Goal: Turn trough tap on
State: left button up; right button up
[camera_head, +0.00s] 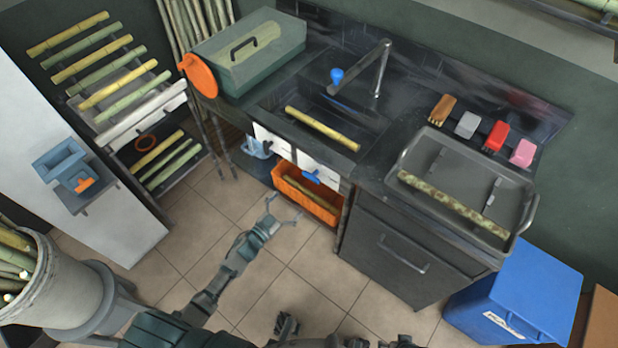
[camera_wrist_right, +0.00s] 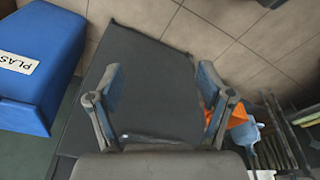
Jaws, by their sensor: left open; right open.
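The trough tap (camera_head: 374,66) is a grey bent spout at the back of the dark sink counter, with a blue knob (camera_head: 337,76) on its left side. The trough (camera_head: 345,105) below it is dark, and a yellow cane (camera_head: 322,129) lies across its front. My left gripper (camera_head: 284,209) is open and empty over the floor tiles, in front of the orange crate and well below and short of the tap. My right gripper (camera_wrist_right: 160,82) is open and empty in the right wrist view, with a dark panel behind its fingers. The tap cannot be made out there.
A grey tray (camera_head: 470,170) with a spotted cane sits on the counter's right part, with several brushes and sponges behind it. A green box (camera_head: 248,52) stands left of the trough. A blue bin (camera_head: 522,290) stands right. The orange crate (camera_head: 308,198) is under the counter.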

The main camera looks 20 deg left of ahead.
aim_at(311, 177)
pick_arm(q)
jog(key=b+x, duration=0.2)
jog(key=x, duration=1.1)
jog(key=shift+w+a+f, duration=0.15)
jog(key=shift+w+f, duration=0.05)
jog(key=shift+w, duration=0.05)
jog(key=shift+d+r, duration=0.1)
jog(key=shift+d, duration=0.1)
pick_arm(e)
jog(key=w+r, duration=0.1)
jog(key=r+t, duration=0.1)
jog(key=r, duration=0.1)
jog(key=w+r+t, duration=0.1)
jog(key=shift+w+a+r, duration=0.3)
jog(key=shift+w+a, duration=0.05)
jog(key=shift+a, duration=0.05)
pick_arm(q)
jog(key=shift+a, duration=0.1)
jog(key=c, duration=0.7)
jog(key=shift+a, duration=0.1)
jog(key=shift+c, duration=0.4)
pick_arm(e)
jog(key=shift+a, duration=0.2)
